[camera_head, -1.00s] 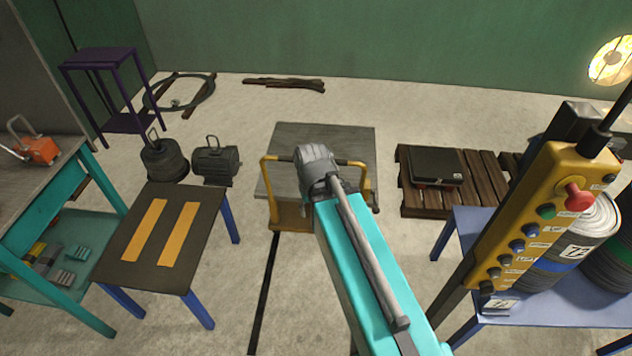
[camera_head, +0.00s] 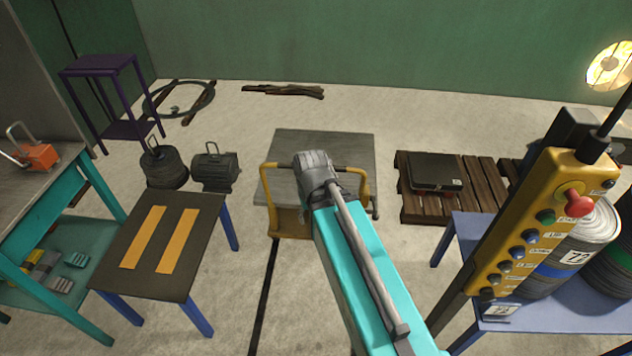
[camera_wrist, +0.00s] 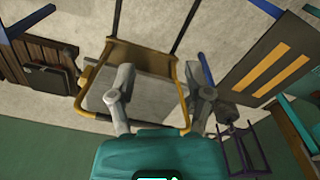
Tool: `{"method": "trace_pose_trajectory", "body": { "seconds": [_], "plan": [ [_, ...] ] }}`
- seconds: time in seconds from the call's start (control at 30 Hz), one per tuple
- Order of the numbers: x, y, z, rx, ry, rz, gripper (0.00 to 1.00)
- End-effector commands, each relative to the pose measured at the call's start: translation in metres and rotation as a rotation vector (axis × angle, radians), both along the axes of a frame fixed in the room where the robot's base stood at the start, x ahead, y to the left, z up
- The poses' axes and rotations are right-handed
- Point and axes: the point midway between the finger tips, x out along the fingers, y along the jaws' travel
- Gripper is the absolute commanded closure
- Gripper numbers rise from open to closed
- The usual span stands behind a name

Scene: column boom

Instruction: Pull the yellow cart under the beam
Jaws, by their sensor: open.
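The yellow cart has a grey flat deck (camera_head: 350,148), a yellow front panel (camera_head: 290,222) and a yellow tube handle (camera_head: 268,180). It stands on the floor in the middle of the head view, partly behind my arm. In the wrist view, its yellow panel (camera_wrist: 150,58) and handle (camera_wrist: 87,82) show beyond my fingers. My gripper (camera_wrist: 165,75) is open and empty, its fingers apart over the handle area. I cannot tell whether it touches the handle. In the head view my arm hides the fingers. I cannot make out a beam.
A dark table (camera_head: 150,275) with two yellow strips stands front left. A wooden pallet (camera_head: 420,206) with a dark case lies right of the cart. A yellow button pendant (camera_head: 535,235) hangs at right. Floor before the cart is clear around a dark line (camera_head: 265,300).

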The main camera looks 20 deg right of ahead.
Motion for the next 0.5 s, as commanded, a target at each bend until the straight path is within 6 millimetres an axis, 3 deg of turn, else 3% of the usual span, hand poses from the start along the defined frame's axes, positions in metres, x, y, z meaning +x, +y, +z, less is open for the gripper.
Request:
{"method": "trace_pose_trajectory", "body": {
  "seconds": [0.5],
  "plan": [
    [0.040, -0.038, -0.067, -0.307, -0.109, 0.017, 0.35]
  ]
}}
